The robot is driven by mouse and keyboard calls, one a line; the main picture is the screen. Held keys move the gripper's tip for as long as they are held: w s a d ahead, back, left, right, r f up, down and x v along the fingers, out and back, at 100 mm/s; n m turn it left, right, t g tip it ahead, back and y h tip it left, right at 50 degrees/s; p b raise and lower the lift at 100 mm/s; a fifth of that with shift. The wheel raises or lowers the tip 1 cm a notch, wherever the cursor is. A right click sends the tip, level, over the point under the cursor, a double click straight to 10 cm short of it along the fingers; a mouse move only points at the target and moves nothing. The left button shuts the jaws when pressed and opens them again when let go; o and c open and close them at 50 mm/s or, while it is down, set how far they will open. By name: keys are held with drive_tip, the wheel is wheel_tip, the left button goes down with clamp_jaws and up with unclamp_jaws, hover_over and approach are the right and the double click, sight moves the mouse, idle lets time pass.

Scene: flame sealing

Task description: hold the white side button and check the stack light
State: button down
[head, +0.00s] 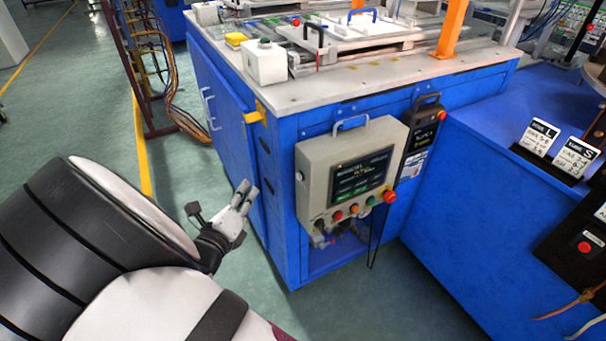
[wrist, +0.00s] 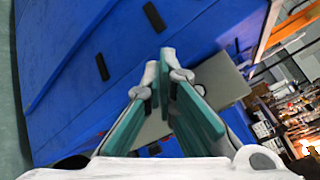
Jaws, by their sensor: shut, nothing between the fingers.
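The grey control box (head: 345,175) with a screen hangs on the front of the blue machine cabinet. A small pale spot on its left side wall, the white side button (head: 299,176), is just visible. My gripper (head: 247,190) is shut and empty, left of the box and apart from it, in front of the cabinet's left side. In the wrist view, my gripper (wrist: 167,70) points towards the cabinet, with the box (wrist: 220,80) partly hidden behind its fingers. I cannot identify a stack light in either view.
The box front has a red knob (head: 389,196) and several coloured buttons. A dark unit (head: 420,135) hangs to its right. The blue cabinet (head: 225,130) has a handle and a yellow bracket (head: 254,117). Green floor lies open at left.

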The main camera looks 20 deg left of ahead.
drive_tip(key=shift+w+d, duration=0.1)
drive_tip(key=w+d+b, duration=0.1)
drive_tip(key=w+d, duration=0.4)
drive_tip(key=w, duration=0.1)
drive_tip(key=shift+w+d, duration=0.25)
drive_tip(key=shift+w+d, duration=0.1)
drive_tip(key=shift+d, duration=0.05)
idle(1.5)
drive_tip(key=shift+w+d, duration=0.15)
drive_tip(key=shift+w, duration=0.05)
drive_tip(key=shift+w+d, duration=0.3)
drive_tip(key=shift+w, duration=0.05)
idle(1.7)
idle(0.6)
drive_tip(key=shift+s+a, duration=0.6)
drive_tip(key=shift+s, duration=0.1)
drive_tip(key=shift+s+a+p, duration=0.8)
drive_tip(key=shift+s+a, duration=0.8)
drive_tip(key=shift+s, duration=0.3)
